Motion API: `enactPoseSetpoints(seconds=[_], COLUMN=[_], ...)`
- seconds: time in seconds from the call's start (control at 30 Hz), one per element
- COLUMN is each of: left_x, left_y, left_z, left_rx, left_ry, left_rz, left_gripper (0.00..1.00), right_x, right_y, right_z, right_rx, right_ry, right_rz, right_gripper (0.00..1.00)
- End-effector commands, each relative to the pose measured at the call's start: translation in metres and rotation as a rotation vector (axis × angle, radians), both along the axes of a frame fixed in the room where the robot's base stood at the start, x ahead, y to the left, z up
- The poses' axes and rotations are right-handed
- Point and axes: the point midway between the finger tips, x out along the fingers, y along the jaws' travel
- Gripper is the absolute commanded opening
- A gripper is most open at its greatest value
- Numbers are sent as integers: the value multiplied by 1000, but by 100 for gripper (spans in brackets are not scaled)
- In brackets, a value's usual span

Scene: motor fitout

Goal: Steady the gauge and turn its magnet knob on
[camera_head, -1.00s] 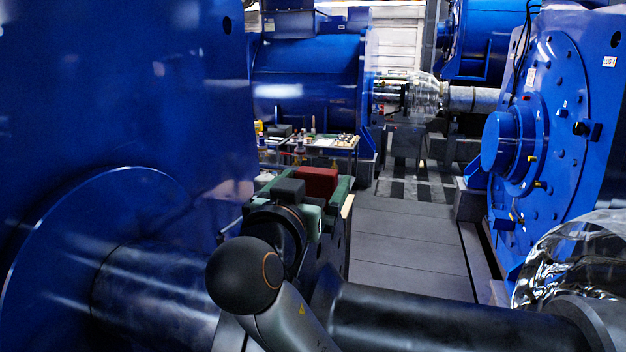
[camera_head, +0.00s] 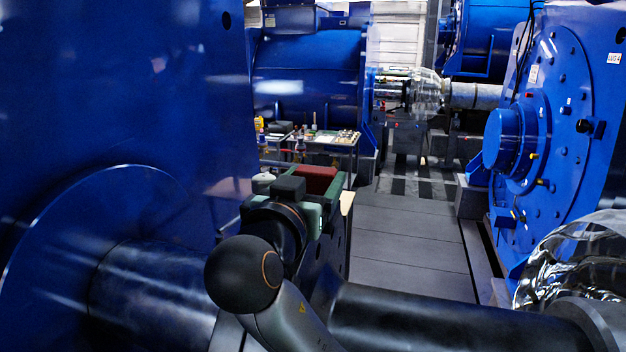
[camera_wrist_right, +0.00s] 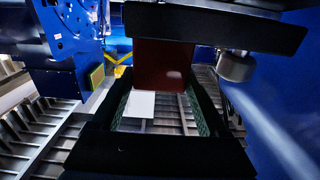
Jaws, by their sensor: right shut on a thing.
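My right gripper (camera_head: 312,190) is low in the middle of the head view, with green-padded fingers on both sides of a dark red block (camera_head: 320,178). It is shut on this block. In the right wrist view, the red block (camera_wrist_right: 163,65) sits between the far ends of the fingers. A small grey round part (camera_wrist_right: 236,66) shows to its right, beside a smooth blue surface. A pale round part (camera_head: 263,182) stands just left of the gripper in the head view. I cannot make out the gauge's dial or tell which part is its magnet knob. My left gripper is out of view.
A large blue motor housing (camera_head: 120,90) fills the left side. Another blue machine (camera_head: 575,120) with a round flange stands at the right. A small table (camera_head: 340,141) with loose items stands behind my gripper. The grey floor (camera_head: 405,232) between the machines is clear.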

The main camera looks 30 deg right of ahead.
Motion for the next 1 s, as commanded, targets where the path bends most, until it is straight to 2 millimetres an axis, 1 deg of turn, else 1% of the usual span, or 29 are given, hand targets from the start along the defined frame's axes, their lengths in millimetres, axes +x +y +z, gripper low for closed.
enactPoseSetpoints(seconds=[0.03, 0.07, 0.4, 0.5, 0.67, 0.7, 1.0], left_x=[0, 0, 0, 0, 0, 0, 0], left_y=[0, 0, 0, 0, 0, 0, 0], left_z=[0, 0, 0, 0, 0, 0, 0], left_rx=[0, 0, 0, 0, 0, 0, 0], left_ry=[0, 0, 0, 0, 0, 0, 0], left_rz=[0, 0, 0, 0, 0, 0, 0], left_gripper=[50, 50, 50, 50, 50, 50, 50], right_x=[0, 0, 0, 0, 0, 0, 0], right_y=[0, 0, 0, 0, 0, 0, -1], right_z=[0, 0, 0, 0, 0, 0, 0], right_rx=[0, 1, 1, 1, 1, 1, 1], right_ry=[0, 1, 1, 1, 1, 1, 1], right_rz=[-1, -1, -2, -2, -2, -2, -2], right_gripper=[50, 47, 9, 0, 0, 76, 42])
